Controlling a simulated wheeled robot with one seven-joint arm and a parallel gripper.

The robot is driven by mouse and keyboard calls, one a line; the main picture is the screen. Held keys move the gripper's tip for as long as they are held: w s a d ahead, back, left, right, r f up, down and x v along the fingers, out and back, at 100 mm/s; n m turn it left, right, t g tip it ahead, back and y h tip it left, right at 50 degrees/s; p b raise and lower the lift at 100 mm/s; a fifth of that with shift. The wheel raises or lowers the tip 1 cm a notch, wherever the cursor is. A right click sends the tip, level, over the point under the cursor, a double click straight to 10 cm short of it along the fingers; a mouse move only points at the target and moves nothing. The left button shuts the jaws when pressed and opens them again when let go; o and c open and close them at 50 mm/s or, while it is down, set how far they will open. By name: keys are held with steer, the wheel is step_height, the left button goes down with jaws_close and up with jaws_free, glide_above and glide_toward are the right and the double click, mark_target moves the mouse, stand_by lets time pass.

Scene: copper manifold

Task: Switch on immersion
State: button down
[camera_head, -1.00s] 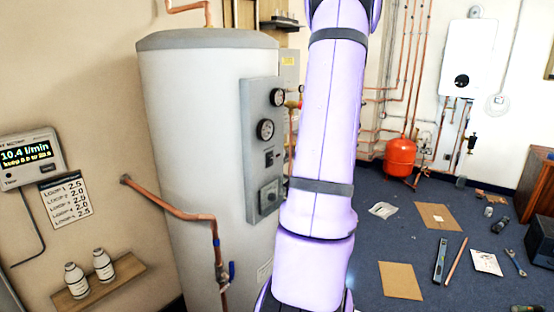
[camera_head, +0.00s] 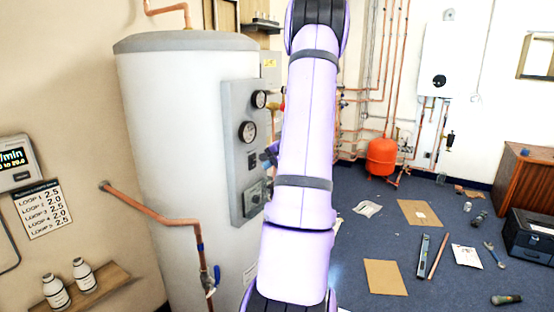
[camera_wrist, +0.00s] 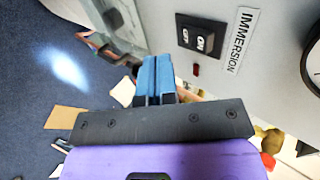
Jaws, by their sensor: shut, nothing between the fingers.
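The immersion switch (camera_wrist: 201,37) is a black rocker marked OFF and ON on the grey panel (camera_head: 229,130) of the white cylinder (camera_head: 170,130). In the wrist view the IMMERSION label (camera_wrist: 241,42) is beside it and a small dark red lamp (camera_wrist: 195,70) is just below. I cannot tell which side of the rocker is pressed in. My gripper (camera_wrist: 153,62) has blue fingers, closed together and empty, a little to the lower left of the switch and apart from it in the picture. In the head view my gripper (camera_head: 269,156) shows partly beside the panel, mostly behind my arm.
Two gauges (camera_head: 247,131) and a grey dial box (camera_head: 254,196) sit on the same panel. A copper pipe (camera_head: 150,212) with a blue-handled valve (camera_head: 207,279) runs in front of the cylinder. Tools and cardboard sheets (camera_head: 385,278) lie on the blue floor at right.

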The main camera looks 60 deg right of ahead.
mark_target(254, 158)
steer(key=shift+w+d+r, duration=0.1)
steer(key=shift+w+r, duration=0.15)
steer(key=shift+w, duration=0.7)
steer(key=shift+w+d+r, duration=0.1)
steer(key=shift+w+r, duration=0.15)
steer(key=shift+w, duration=0.7)
steer(key=shift+w+r, duration=0.15)
steer(key=shift+w, duration=0.15)
steer(key=shift+r, duration=0.15)
steer(key=shift+r, duration=0.65)
steer(key=d+v, duration=0.1)
steer(key=v, duration=0.9)
steer(key=shift+s+a+r, duration=0.25)
steer(key=shift+a+r, duration=0.05)
steer(key=shift+a, duration=0.2)
